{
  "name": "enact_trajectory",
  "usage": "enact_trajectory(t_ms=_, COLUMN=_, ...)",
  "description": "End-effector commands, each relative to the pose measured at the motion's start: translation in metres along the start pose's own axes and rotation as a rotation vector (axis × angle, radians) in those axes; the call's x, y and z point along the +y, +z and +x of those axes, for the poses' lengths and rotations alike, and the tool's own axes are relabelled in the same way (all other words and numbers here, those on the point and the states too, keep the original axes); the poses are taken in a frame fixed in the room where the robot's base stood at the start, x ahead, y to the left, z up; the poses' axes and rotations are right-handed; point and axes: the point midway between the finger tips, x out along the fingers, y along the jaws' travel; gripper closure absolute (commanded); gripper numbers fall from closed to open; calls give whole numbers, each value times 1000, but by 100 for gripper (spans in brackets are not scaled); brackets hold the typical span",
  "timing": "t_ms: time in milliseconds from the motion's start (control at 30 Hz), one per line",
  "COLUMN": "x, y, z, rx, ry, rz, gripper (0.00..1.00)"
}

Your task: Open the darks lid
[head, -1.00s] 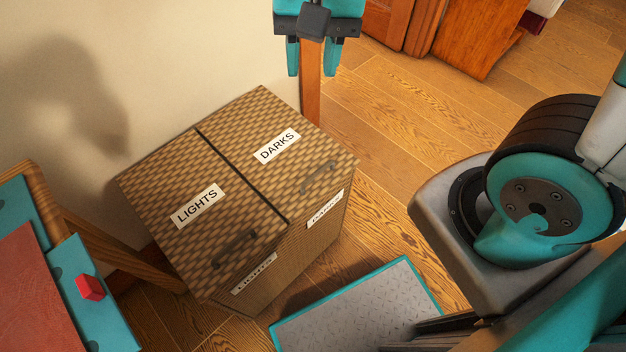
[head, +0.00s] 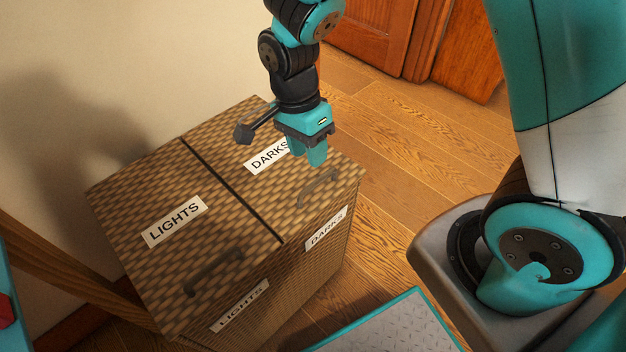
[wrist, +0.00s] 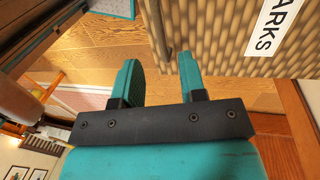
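The wicker hamper has two lids side by side. The darks lid (head: 222,140) is on the right, flat and shut, with a white DARKS label and a dark handle (head: 318,188) near its front edge. The DARKS label also shows in the wrist view (wrist: 268,32). My gripper (head: 312,158) hangs above the darks lid, just behind the handle and partly covering the label. In the wrist view my gripper (wrist: 160,80) has its two teal fingers apart with nothing between them. Whether the fingertips touch the lid I cannot tell.
The lights lid (head: 160,262) with its own handle (head: 212,272) is shut on the left. A wall stands behind the hamper. Wooden floor (head: 400,150) is clear to the right, and wooden furniture (head: 375,35) stands at the back.

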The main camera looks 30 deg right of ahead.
Motion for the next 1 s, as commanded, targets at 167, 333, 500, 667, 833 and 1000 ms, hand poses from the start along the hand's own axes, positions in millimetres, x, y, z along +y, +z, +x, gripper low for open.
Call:
enact_trajectory(t_ms=167, x=0, y=0, z=40, rx=0, ry=3, rz=-1, gripper=62)
enact_trajectory(t_ms=333, x=0, y=0, z=61, rx=0, ry=2, rz=-1, gripper=62)
enact_trajectory(t_ms=500, x=0, y=0, z=68, rx=0, ry=0, rz=-1, gripper=62)
enact_trajectory(t_ms=667, x=0, y=0, z=68, rx=0, ry=-1, rz=-1, gripper=62)
enact_trajectory(t_ms=833, x=0, y=0, z=67, rx=0, ry=0, rz=-1, gripper=80)
enact_trajectory(t_ms=1000, x=0, y=0, z=67, rx=0, ry=0, rz=-1, gripper=100)
